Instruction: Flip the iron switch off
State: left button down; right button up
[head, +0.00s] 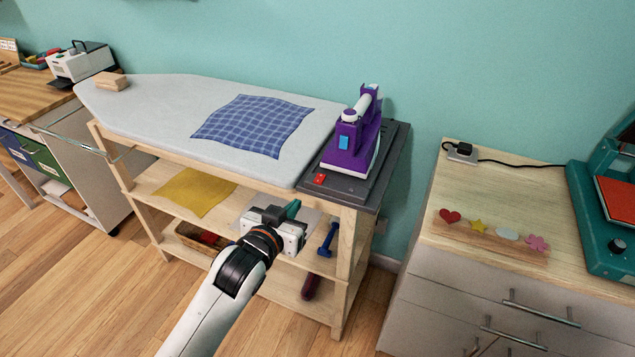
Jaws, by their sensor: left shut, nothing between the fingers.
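The purple and white iron (350,143) stands on a dark grey rest (388,165) at the right end of the ironing board. A small red switch (319,179) is on the front left corner of the rest. Whether it is on or off is too small to tell. My left gripper (291,212) is shut and empty, in front of the shelves, below and left of the switch and apart from it. My right gripper is not in view.
A blue checked cloth (253,125) lies on the ironing board (170,107). A yellow cloth (194,192) and a blue tool (327,239) lie on the shelf below. A wooden-topped cabinet (470,186) stands to the right, across a gap.

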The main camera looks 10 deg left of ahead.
pick_arm(q)
notch_tip(320, 180, up, 7)
jog(key=s+d+t+h, duration=0.1)
jog(key=s, duration=0.1)
jog(key=shift+w, duration=0.15)
send_over(318, 178)
jog(key=s, duration=0.2)
jog(key=shift+f, duration=0.8)
notch_tip(318, 178, down, 3)
jog(key=shift+r+b, duration=0.2)
jog(key=shift+b, duration=0.15)
jog(key=shift+f, duration=0.55)
